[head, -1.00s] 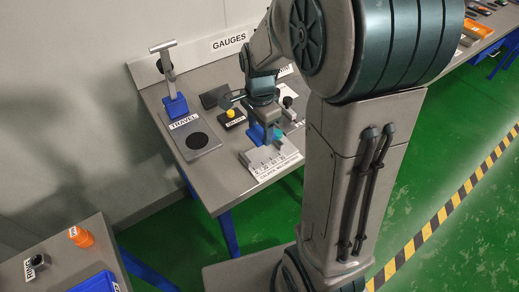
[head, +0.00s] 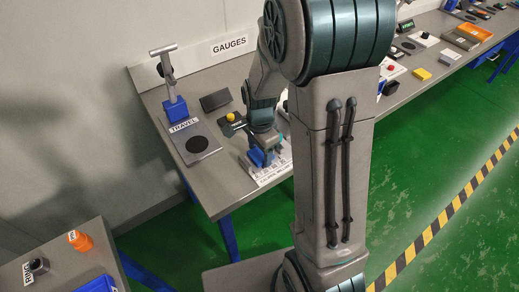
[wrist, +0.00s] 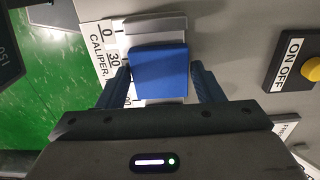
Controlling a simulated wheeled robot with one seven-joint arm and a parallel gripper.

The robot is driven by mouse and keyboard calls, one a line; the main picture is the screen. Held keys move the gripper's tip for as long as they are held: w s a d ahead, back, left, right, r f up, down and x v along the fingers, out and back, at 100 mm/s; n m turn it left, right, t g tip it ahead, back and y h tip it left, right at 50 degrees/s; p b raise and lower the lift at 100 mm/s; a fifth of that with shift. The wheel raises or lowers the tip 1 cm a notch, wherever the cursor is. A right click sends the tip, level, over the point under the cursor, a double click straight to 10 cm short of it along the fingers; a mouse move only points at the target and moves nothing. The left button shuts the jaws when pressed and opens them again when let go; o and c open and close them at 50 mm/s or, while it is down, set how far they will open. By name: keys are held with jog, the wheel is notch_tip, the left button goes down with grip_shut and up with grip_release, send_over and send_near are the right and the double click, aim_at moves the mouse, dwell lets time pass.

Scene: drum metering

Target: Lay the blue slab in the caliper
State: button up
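I cannot tell whether the slab touches the caliper. In the head view, my gripper (head: 263,147) is low over the caliper's label (head: 274,174) at the table's front edge. My arm hides much of the caliper there.
An ON/OFF box with a yellow button (wrist: 312,69) stands to the right of the caliper in the wrist view. The travel gauge (head: 175,105) with its upright stem stands at the left of the gauges table (head: 222,185). A dark block (head: 214,100) lies behind.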

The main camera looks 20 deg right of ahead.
aim_at(260, 154)
jog(key=shift+o, duration=0.9)
jog(key=shift+r, duration=0.3)
notch_tip(260, 154, up, 12)
jog(key=s+r+n+t, duration=0.3)
jog(key=s+n, duration=1.1)
jog(key=shift+s+r, duration=0.15)
jog(key=shift+a, duration=0.1)
